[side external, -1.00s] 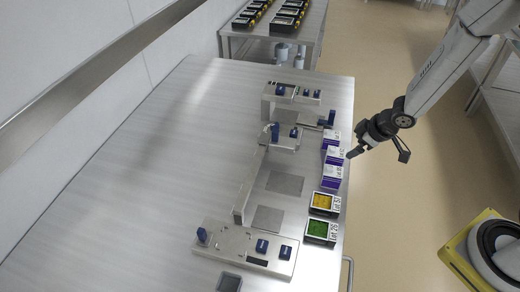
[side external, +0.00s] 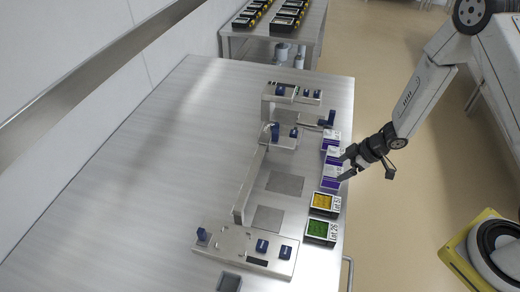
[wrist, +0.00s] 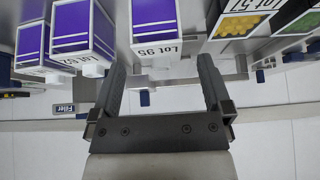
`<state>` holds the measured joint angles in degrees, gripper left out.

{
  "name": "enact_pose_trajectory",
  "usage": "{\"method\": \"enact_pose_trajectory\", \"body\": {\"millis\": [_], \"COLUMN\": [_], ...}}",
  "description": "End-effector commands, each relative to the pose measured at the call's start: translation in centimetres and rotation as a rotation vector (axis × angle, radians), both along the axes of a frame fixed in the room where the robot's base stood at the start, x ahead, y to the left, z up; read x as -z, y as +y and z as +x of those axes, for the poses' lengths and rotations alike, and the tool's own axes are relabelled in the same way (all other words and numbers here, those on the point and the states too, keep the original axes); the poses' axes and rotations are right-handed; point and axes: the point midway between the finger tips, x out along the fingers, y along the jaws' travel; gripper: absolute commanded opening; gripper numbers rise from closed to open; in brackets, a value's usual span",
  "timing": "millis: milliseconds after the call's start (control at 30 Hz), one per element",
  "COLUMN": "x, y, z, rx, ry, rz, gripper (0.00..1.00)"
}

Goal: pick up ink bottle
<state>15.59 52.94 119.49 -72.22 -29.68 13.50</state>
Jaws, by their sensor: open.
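Several purple-and-white boxy containers stand in a row along the table's right edge; they may be the ink bottles, but I cannot tell for sure. In the side view the nearest container (side external: 330,184) is beside my gripper (side external: 343,167), with a middle container (side external: 332,160) just beyond it. In the wrist view a container labelled "Lot 95" (wrist: 155,18) shows ahead between my gripper's fingers (wrist: 162,62), with a white stub at its lower end. My gripper is open and empty; whether it touches a container is unclear.
A yellow-topped black box (side external: 323,203) and a green-topped one (side external: 320,231) continue the row towards the front. A metal sealer fixture (side external: 245,247) with blue knobs stands left of the row. The left part of the table (side external: 130,180) is clear.

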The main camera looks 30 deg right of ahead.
Motion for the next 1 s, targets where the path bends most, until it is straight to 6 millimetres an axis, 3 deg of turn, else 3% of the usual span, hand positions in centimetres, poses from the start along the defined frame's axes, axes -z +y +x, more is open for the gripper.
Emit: {"method": "enact_pose_trajectory", "body": {"millis": [567, 1000], "x": [1.6, 4.8], "y": [0.8, 2.3], "z": [0.8, 2.4], "rx": [0.0, 0.002], "ry": [0.001, 0.001], "rz": [-0.001, -0.002], "gripper": [1.0, 1.0]}}
